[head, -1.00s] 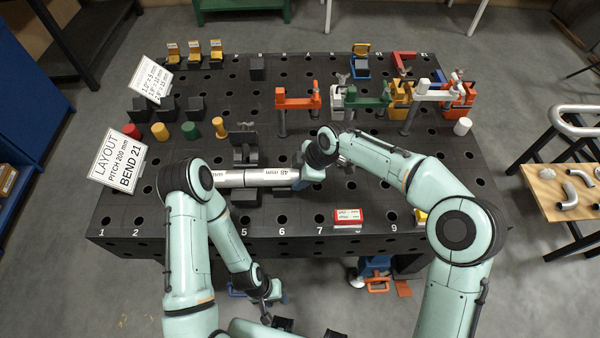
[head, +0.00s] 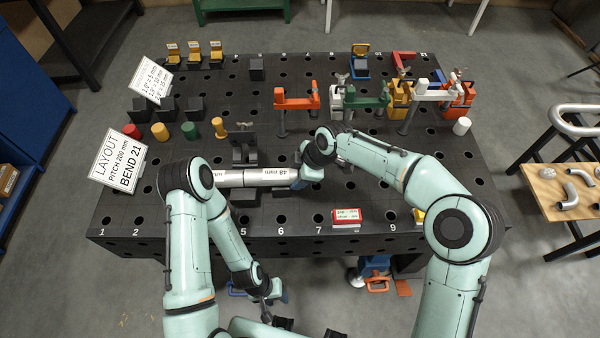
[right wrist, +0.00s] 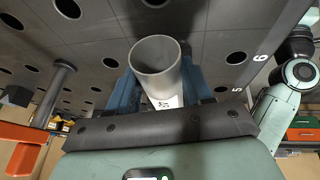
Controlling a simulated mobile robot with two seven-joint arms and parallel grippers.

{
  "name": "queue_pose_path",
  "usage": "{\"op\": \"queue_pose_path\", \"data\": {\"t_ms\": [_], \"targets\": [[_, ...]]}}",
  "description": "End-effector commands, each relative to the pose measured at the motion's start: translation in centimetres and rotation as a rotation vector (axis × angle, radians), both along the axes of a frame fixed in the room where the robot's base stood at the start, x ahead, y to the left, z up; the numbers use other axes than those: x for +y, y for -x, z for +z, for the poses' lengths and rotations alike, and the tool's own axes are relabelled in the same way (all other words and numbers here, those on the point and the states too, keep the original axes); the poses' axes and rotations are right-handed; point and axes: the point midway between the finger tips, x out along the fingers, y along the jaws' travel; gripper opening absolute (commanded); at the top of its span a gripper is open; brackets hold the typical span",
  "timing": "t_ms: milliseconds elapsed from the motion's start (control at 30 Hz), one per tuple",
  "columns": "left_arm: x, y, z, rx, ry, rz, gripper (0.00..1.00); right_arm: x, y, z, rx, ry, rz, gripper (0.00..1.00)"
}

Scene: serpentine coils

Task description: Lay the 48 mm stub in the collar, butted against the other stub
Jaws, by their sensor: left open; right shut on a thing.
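A silvery stub (head: 270,177) with a printed label lies level in line with another silvery stub (head: 229,179), whose left part is hidden by my left arm. A thin seam shows between them; I cannot tell whether they touch. Dark blocks, seemingly the collar (head: 245,196), show below the seam, partly hidden by the tubes. My right gripper (head: 302,180) is shut on the right stub near its right end. The right wrist view shows this stub's open end (right wrist: 155,55) between blue fingers. My left gripper (head: 275,296) is open and empty, low in front of the table.
The dark perforated table (head: 300,215) has free room around the front middle. A red-and-white box (head: 346,218) is near the front edge. Orange (head: 297,100), green and white clamps stand behind my right arm. Coloured pegs (head: 190,130) and sign cards are at left.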

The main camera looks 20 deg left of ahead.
Motion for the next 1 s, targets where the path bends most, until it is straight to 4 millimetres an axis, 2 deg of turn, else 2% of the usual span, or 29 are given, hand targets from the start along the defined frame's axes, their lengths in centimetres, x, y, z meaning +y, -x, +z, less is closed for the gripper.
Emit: {"op": "queue_pose_path", "data": {"t_ms": [33, 100, 667, 833, 1000], "targets": [[0.0, 0.0, 0.0, 0.0, 0.0, 0.0, 0.43, 1.3, 0.9, 0.0, 0.014, -0.019, 0.012, 0.57], [0.0, 0.0, -0.1, 0.0, 0.0, 0.0, 0.43, 1.3, 1.0, 0.0, 0.014, -0.019, 0.012, 0.8], [0.0, 0.1, -0.1, 0.001, 0.0, 0.0, 0.43, 1.0, 1.1, 0.0, 0.019, -0.012, 0.013, 0.8], [0.0, 0.0, -0.1, 0.0, 0.0, 0.0, 0.43, 0.0, 0.9, 2.1, 0.014, -0.012, 0.01, 0.8], [0.0, -0.1, 0.1, -0.001, 0.0, 0.0, 0.43, -2.1, 0.5, 5.7, 0.002, -0.012, 0.002, 0.8]]}}
